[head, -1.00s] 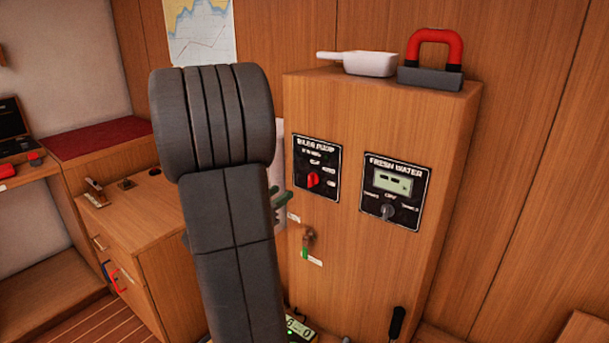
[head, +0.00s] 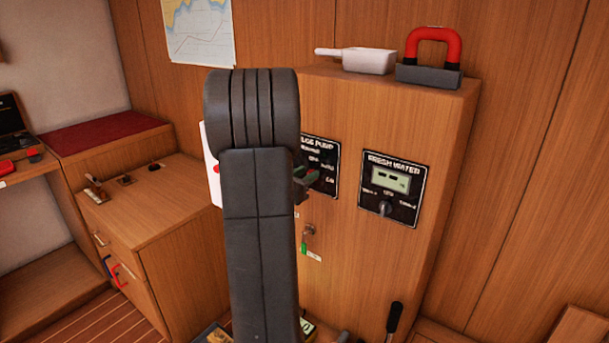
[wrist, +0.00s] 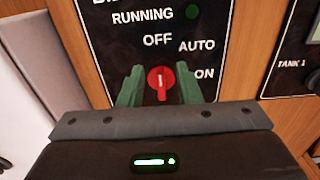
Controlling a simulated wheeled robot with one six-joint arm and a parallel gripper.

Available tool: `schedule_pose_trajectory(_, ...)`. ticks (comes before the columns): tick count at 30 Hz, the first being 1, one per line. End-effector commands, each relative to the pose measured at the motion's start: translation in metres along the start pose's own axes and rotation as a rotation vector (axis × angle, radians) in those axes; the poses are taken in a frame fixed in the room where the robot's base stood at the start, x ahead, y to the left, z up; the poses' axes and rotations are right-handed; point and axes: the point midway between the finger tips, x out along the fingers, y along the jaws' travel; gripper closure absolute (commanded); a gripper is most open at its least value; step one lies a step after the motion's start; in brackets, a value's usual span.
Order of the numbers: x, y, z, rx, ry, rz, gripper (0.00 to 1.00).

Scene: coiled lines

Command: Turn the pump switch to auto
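The pump switch (wrist: 160,82) is a red knob on the black bilge pump panel (wrist: 110,45) in the wrist view. Its white mark appears to point up toward OFF; AUTO is up and right of it, ON to the right. My gripper (wrist: 159,88) is open, its green fingers on either side of the knob with small gaps. Whether they touch it I cannot tell. In the head view my arm hides much of the panel (head: 322,180) and the knob; the green fingertips (head: 304,182) show beside the arm at the panel.
A fresh water panel (head: 393,190) with a small grey knob is to the right on the same wooden cabinet. A key with a green tag (head: 305,245) hangs below. A white scoop (head: 368,60) and a red-handled block (head: 432,60) stand on top. A black lever (head: 394,318) is low down.

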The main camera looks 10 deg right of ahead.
Motion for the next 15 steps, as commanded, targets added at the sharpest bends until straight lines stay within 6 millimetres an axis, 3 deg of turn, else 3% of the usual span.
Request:
schedule_pose_trajectory(2, -0.0002, 0.0, 0.0001, 0.0, 0.0, 0.0, 0.73)
schedule_pose_trajectory(6, -0.0003, 0.0, 0.0002, 0.0, 0.0, 0.0, 1.0)
schedule_pose_trajectory(15, -0.0004, -0.0002, -0.0011, 0.012, -0.001, 0.0, 1.0)
